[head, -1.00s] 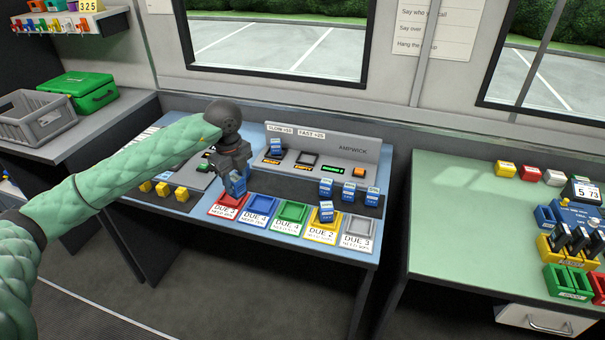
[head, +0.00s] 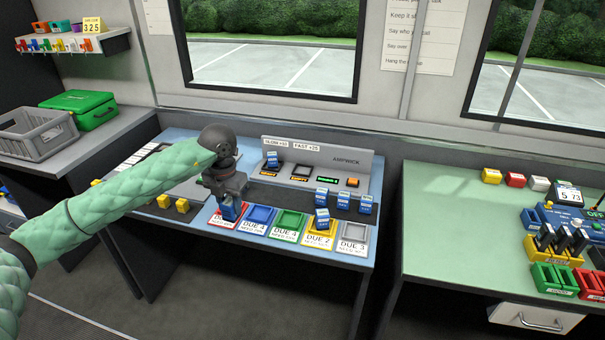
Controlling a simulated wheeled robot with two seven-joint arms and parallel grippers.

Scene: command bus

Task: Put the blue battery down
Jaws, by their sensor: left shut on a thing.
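My left gripper (head: 229,197) is shut on a blue battery (head: 230,212). The battery is upright, over or in the red tray (head: 215,222) at the left end of the row of coloured trays; I cannot tell whether it touches the tray's floor. The gripper hides part of the battery and tray. Another blue battery (head: 322,219) stands in the yellow tray (head: 319,236). Several more blue batteries (head: 343,201) stand on the dark strip behind, and one (head: 272,160) sits in the charger (head: 330,162). My right gripper is not in view.
The blue tray (head: 259,214), green tray (head: 288,224) and grey tray (head: 353,228) look empty. Yellow blocks (head: 182,205) lie left of the red tray. A green table (head: 440,220) with a radio stands at right.

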